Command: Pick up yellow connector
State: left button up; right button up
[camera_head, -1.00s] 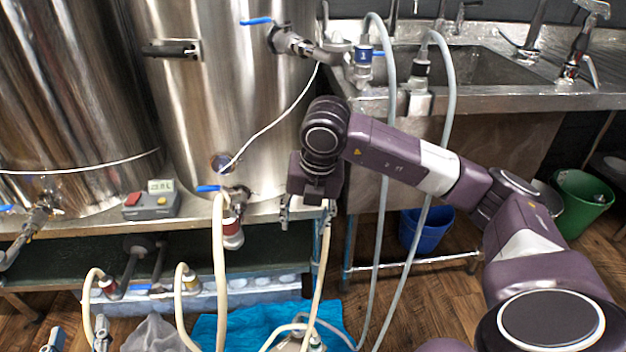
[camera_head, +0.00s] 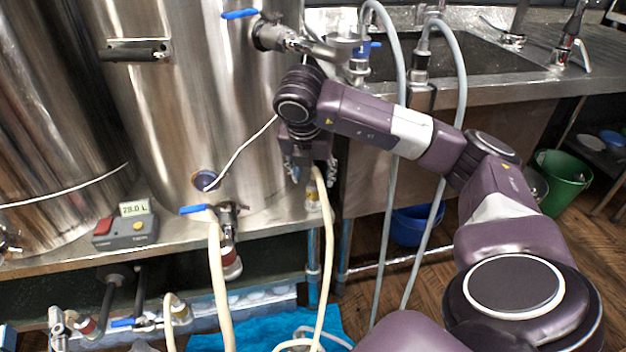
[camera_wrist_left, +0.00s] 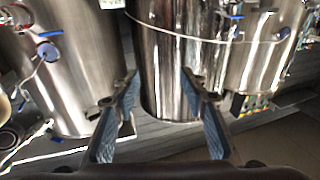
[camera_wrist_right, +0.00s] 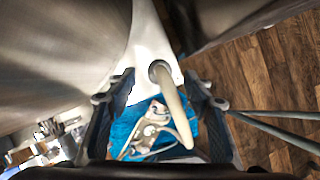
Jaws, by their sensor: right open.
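A connector with a yellowish body (camera_head: 314,195) tops a cream hose (camera_head: 326,262) at the front edge of the steel bench. My right gripper (camera_head: 312,172) is just above it, pointing down and open. In the right wrist view, the hose end (camera_wrist_right: 160,72) lies between the spread fingers (camera_wrist_right: 158,88), with no clear contact. Its colour is hard to tell there. Another yellowish connector (camera_head: 181,311) sits low under the bench on a second cream hose.
A red-banded connector (camera_head: 231,262) hangs nearby. Grey hoses (camera_head: 452,130) hang before the sink under my right arm. Blue (camera_head: 412,228) and green (camera_head: 562,178) buckets stand right.

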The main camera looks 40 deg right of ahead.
aim_at(313, 180)
jog(key=b+x, duration=0.1)
jog(key=x, duration=0.3)
jog(key=shift+f+b, duration=0.35)
jog(key=shift+b, duration=0.05)
jog(key=shift+w+d+f, duration=0.1)
jog(key=shift+d+f, duration=0.05)
jog(key=shift+f, duration=0.05)
pick_arm(q)
notch_tip(313, 180, up, 9)
jog(key=s+t+h, duration=0.1)
jog(key=s+t, duration=0.1)
jog(key=t, duration=0.3)
jog(key=shift+s+d+r+h, duration=0.2)
jog(key=shift+s+d+h, duration=0.1)
jog(key=shift+s, duration=0.1)
pick_arm(e)
jog(key=shift+c, duration=0.7)
grip_shut()
